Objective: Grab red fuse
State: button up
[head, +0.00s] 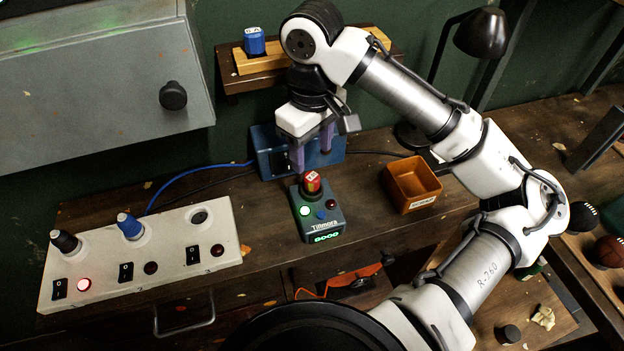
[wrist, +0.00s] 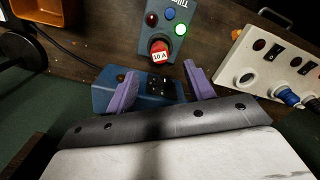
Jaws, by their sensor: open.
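The red fuse (head: 312,181) stands in the top of a dark tester box (head: 318,227) with a lit green lamp and a green display. In the wrist view the red fuse (wrist: 159,50) shows a white "10 A" label. My gripper (head: 312,158) is open above and just behind the fuse in the head view. In the wrist view its purple fingers (wrist: 157,75) are spread, with the fuse beyond the tips and roughly between them. The fingers do not appear to touch the fuse.
A blue socket box (head: 270,150) stands behind the tester. An orange tray (head: 412,184) is on the right. A blue fuse (head: 254,41) sits on a wooden block on the shelf. A lamp (head: 482,35) stands behind my arm.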

aim_at(312, 176)
jog(key=shift+f+p, duration=0.35)
jog(key=shift+f, duration=3.4)
jog(key=c, duration=1.1)
jog(key=shift+r, duration=0.1)
jog(key=shift+c, duration=0.2)
